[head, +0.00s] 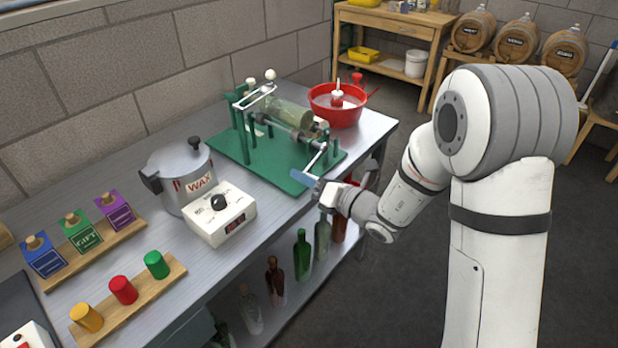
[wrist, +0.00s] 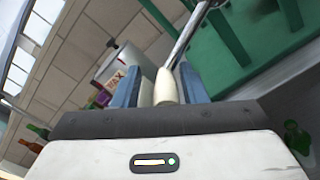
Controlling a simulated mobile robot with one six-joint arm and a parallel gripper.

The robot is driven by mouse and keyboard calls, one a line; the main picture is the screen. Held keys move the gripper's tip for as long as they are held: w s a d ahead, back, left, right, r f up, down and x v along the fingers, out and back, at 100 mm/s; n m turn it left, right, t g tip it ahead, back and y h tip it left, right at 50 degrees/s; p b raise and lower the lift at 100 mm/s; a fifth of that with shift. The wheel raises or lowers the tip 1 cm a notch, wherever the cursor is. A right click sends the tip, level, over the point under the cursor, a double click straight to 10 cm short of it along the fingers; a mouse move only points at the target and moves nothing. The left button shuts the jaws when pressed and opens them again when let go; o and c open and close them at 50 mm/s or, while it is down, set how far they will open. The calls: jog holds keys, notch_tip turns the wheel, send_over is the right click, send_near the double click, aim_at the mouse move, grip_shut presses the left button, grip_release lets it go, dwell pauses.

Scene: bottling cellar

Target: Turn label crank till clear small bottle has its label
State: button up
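The green label machine (head: 265,150) stands at the far end of the metal bench. A clear, slightly greenish small bottle (head: 291,112) lies on its side in it; I cannot make out a label on it. The crank arm (head: 317,157) slopes down at the machine's near right side. My gripper (head: 314,183) is at the crank's lower end. In the wrist view the cream crank handle (wrist: 166,88) stands between the two blue fingers, close to the right one, with a gap to the left one. The handle is mostly hidden in the head view.
A red bowl (head: 338,108) stands behind the machine. A wax pot (head: 181,172) and a white control box (head: 220,214) stand to its left. Several bottles (head: 302,255) stand on the shelf below the bench edge. Stamps and coloured caps fill the near left bench.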

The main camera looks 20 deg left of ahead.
grip_shut()
